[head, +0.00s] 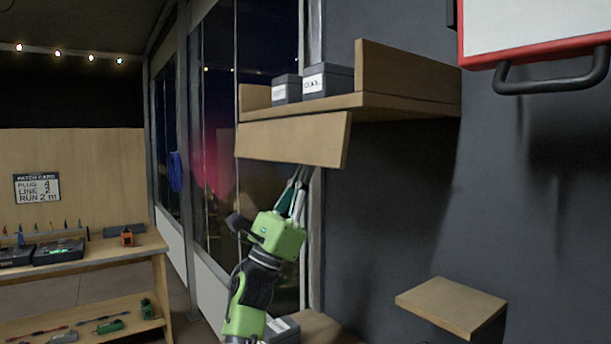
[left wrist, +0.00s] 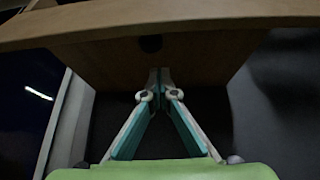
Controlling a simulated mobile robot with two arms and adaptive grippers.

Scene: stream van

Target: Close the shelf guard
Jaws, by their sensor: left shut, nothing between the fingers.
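The shelf guard (head: 293,138) is a light wooden flap hanging down below the front edge of the wooden shelf (head: 400,103). It looks lowered and tilted outward. My left gripper (head: 301,172) is just below the guard's lower edge, pointing up. In the left wrist view the fingertips (left wrist: 158,80) of the left gripper are together, with nothing between them. A wooden surface (left wrist: 150,60) is right ahead of them there; I cannot tell whether they touch it. My right gripper is in neither view.
Two dark grey labelled boxes (head: 314,83) stand on the shelf. A red-framed white panel with a black handle (head: 552,75) hangs at upper right. A small wooden ledge (head: 451,304) juts out at lower right. A workbench (head: 100,250) with devices stands at left.

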